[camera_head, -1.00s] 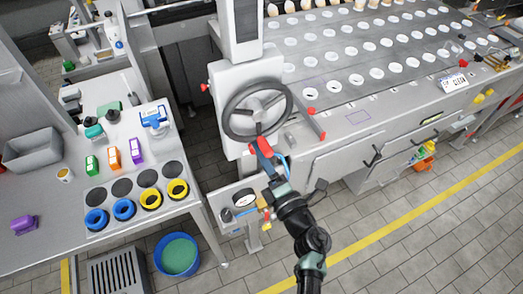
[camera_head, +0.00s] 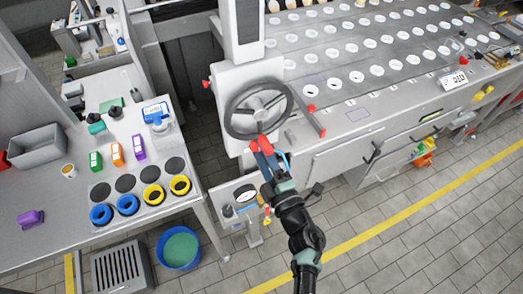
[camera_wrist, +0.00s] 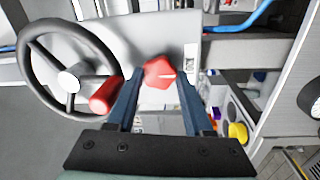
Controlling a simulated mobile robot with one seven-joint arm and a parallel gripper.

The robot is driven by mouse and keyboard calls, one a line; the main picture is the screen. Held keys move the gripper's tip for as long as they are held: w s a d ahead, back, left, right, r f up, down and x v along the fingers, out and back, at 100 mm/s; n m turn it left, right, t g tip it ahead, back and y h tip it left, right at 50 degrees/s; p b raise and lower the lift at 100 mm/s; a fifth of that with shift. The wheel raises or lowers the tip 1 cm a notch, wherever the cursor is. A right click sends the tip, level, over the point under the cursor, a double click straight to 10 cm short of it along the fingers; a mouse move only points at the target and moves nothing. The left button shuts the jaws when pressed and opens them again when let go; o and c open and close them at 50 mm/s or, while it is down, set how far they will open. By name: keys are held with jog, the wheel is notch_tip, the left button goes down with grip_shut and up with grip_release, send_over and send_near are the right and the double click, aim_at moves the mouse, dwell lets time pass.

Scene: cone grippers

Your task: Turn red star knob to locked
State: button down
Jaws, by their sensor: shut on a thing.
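The red star knob (camera_wrist: 161,71) shows in the wrist view on a pale grey panel, with a short white mark on its face. My gripper (camera_wrist: 160,80) has one blue finger on each side of the knob and is shut on it. In the head view my gripper (camera_head: 266,156) is just below the handwheel, and the star knob is hard to tell apart from the other red part there. No locked or unlocked label is readable.
The dark handwheel (camera_head: 233,101) has a red handle (camera_wrist: 105,95) close beside my left finger in the wrist view. A bench with blue and yellow rings (camera_head: 152,196) stands at left. A blue bucket (camera_head: 179,248) is on the floor. The floor at lower right is clear.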

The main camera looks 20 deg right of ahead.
jog(key=shift+c, duration=1.5)
grip_release()
jog(key=shift+r, duration=0.2)
